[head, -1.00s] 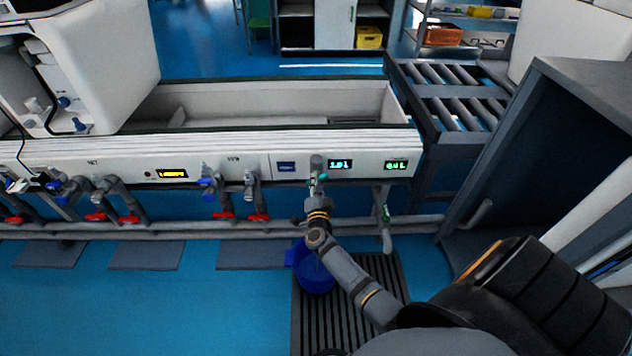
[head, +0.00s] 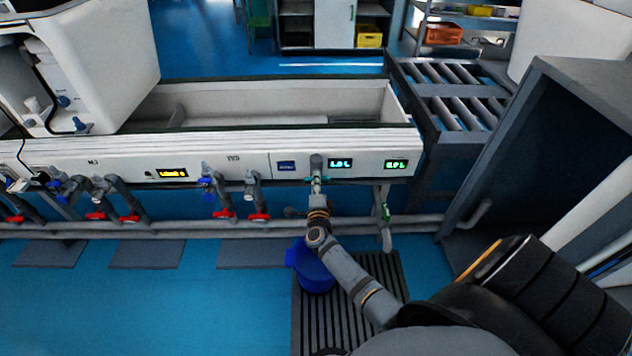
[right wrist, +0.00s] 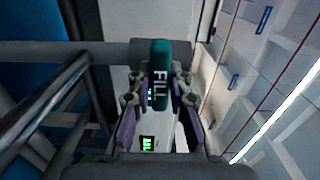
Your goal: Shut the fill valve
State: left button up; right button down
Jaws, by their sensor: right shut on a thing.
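The fill valve's teal lever, marked FILL (right wrist: 159,80), stands upright in the middle of the right wrist view, between the two fingers of my right gripper (right wrist: 158,92). The gripper is shut on the lever. In the head view my right gripper (head: 318,187) is at the grey fill pipe (head: 316,162) on the front of the white test line. A little teal shows beside it there, but the gripper mostly hides the lever. My left gripper is not in view.
Two lit green displays (head: 340,163) sit right of the pipe. A blue bucket (head: 314,268) stands below on a ribbed mat. A green-handled drain pipe (head: 385,212) hangs to the right. Several blue and red valves line the left. A roller conveyor (head: 455,100) stands at right.

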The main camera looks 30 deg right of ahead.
jog(key=shift+w+a+r, duration=0.1)
jog(key=shift+w+r, duration=0.1)
jog(key=shift+r, duration=0.1)
jog(key=c, duration=1.2)
grip_release()
jog(key=shift+f, duration=0.1)
jog(key=shift+s, duration=0.1)
jog(key=shift+s+a+f, duration=0.1)
jog(key=shift+s+a, duration=0.15)
jog(key=shift+s, duration=0.05)
jog(key=v, duration=1.1)
jog(key=shift+s, duration=0.15)
